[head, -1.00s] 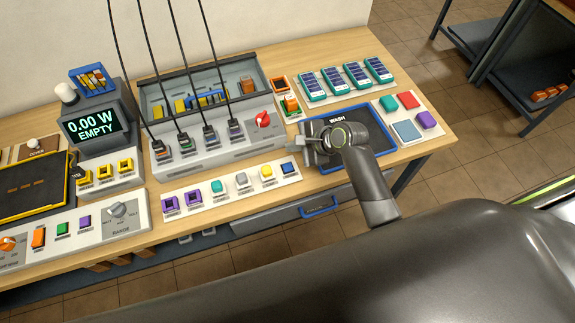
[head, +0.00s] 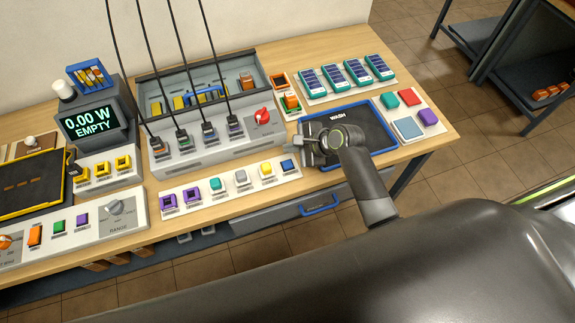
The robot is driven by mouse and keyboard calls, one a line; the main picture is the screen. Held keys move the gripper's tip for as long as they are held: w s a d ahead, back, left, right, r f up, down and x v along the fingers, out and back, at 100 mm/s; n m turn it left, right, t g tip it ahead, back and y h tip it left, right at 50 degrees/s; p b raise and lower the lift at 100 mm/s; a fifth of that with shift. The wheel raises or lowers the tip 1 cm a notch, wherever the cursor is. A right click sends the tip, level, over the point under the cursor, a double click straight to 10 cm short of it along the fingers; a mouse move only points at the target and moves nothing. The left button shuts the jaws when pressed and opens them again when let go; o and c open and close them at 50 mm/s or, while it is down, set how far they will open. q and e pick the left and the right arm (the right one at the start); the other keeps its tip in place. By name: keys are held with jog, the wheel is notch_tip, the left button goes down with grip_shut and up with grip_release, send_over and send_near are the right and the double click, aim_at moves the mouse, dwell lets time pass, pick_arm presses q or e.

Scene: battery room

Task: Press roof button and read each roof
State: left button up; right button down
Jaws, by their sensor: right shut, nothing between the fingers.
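Several small teal-framed solar panels (head: 347,75) stand in a row on a white tray at the back right of the bench. The black meter display (head: 90,124) at the left reads "0.00 W EMPTY". A white strip (head: 228,184) near the front edge carries a row of purple, teal, grey, yellow and blue button-like pieces; the blue one (head: 288,164) is at its right end. I cannot tell which button is the roof button. My right gripper (head: 301,148) is shut and empty, above the left edge of the wash mat, just beyond the blue piece. My left gripper is out of view.
A grey console (head: 200,145) with several cables and a red knob (head: 262,116) stands left of my right gripper. The blue-rimmed wash mat (head: 372,118) lies under my right arm. A tray of coloured blocks (head: 428,117) is at the right.

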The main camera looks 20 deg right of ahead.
aim_at(291, 166)
notch_tip(291, 166, down, 4)
jog(key=b, duration=0.3)
jog(key=shift+b, duration=0.4)
jog(key=shift+f, duration=0.8)
jog(key=shift+f, duration=0.15)
dwell(0.8)
jog(key=shift+f, duration=0.25)
jog(key=shift+f, duration=0.4)
dwell(0.8)
jog(key=shift+r+p, duration=0.8)
jog(key=shift+p, duration=0.2)
